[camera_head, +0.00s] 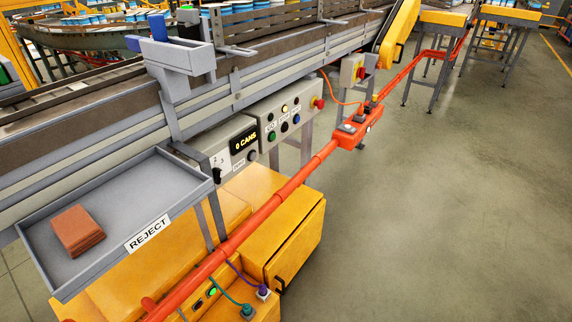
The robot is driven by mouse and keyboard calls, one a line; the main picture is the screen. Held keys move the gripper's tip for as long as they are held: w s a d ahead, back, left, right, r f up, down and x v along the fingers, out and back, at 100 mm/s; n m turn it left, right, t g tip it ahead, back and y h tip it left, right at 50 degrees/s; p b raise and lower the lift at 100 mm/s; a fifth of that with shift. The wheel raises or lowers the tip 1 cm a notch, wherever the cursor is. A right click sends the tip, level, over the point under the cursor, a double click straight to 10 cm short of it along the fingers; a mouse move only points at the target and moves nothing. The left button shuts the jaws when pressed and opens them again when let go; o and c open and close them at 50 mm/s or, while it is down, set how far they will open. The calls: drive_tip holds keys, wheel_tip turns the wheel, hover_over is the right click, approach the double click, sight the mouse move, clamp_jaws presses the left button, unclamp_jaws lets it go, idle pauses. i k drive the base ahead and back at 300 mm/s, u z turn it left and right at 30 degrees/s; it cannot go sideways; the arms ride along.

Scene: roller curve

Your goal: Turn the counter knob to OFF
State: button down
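The counter box (236,160) is a pale grey and dark box under the conveyor, just right of the reject tray. Its black display (245,141) reads "0 CANS" in yellow. A small black knob (217,175) sits at the lower left of its face, beside small markings. The knob's pointing direction and any OFF mark are too small to tell. A round dark button (252,155) is on the right of the face. My gripper is not in view.
The grey reject tray (120,190) with a brown block (77,231) juts out left of the counter. A panel with buttons and a red stop button (319,103) is to the right. An orange rail (270,205) runs in front, above yellow cabinets (285,232). The right floor is clear.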

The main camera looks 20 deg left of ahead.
sight(217, 173)
drive_tip(key=z, duration=0.15)
drive_tip(key=i, duration=1.05)
drive_tip(key=u, duration=2)
drive_tip(key=k, duration=0.4)
drive_tip(key=u, duration=0.1)
